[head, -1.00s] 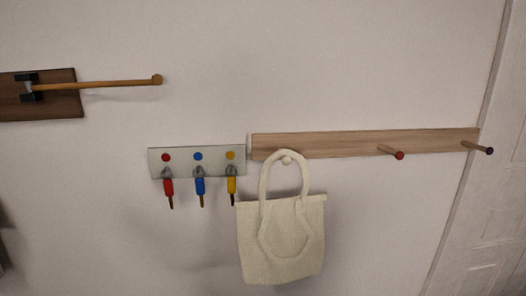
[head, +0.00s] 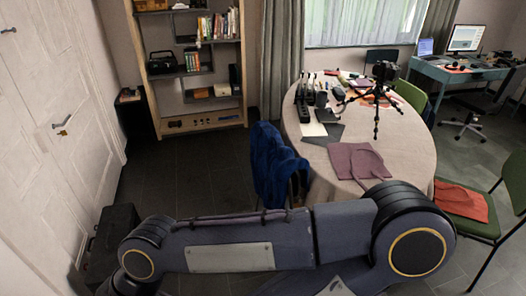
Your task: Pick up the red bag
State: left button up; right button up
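A dull mauve-red flat bag (head: 350,158) lies on the near side of the round table (head: 414,160), with what look like handles trailing toward the near edge. An orange-red piece that may be a bag or cloth (head: 460,204) lies on the seat of the green chair at the right. I cannot tell for certain which of the two is the red bag. One of my arms crosses the bottom of the head view, in front of the table's near edge. Neither gripper shows.
A blue garment (head: 274,165) hangs over a chair at the table's left. A black tripod (head: 377,98) and dark items stand on the table. A green chair (head: 484,228) is at the right. A bookshelf (head: 190,104) stands at the back. Dark floor (head: 195,172) is clear at left.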

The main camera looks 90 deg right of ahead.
aim_at(456, 199)
jog(key=z, duration=4.45)
jog(key=i+l, duration=0.15)
jog(key=i, duration=0.35)
jog(key=i+l+u, duration=0.15)
jog(key=i, duration=0.3)
jog(key=i+l, duration=0.25)
jog(key=i, duration=0.25)
jog(key=i+l+u, duration=0.1)
jog(key=i, duration=0.35)
jog(key=i+l, duration=0.2)
jog(key=i, duration=0.25)
jog(key=i+l+u, duration=0.1)
jog(key=i, duration=0.35)
jog(key=i+l, duration=0.35)
jog(key=i, duration=0.15)
jog(key=i+l+u, duration=0.1)
jog(key=i, duration=0.35)
jog(key=l, duration=0.1)
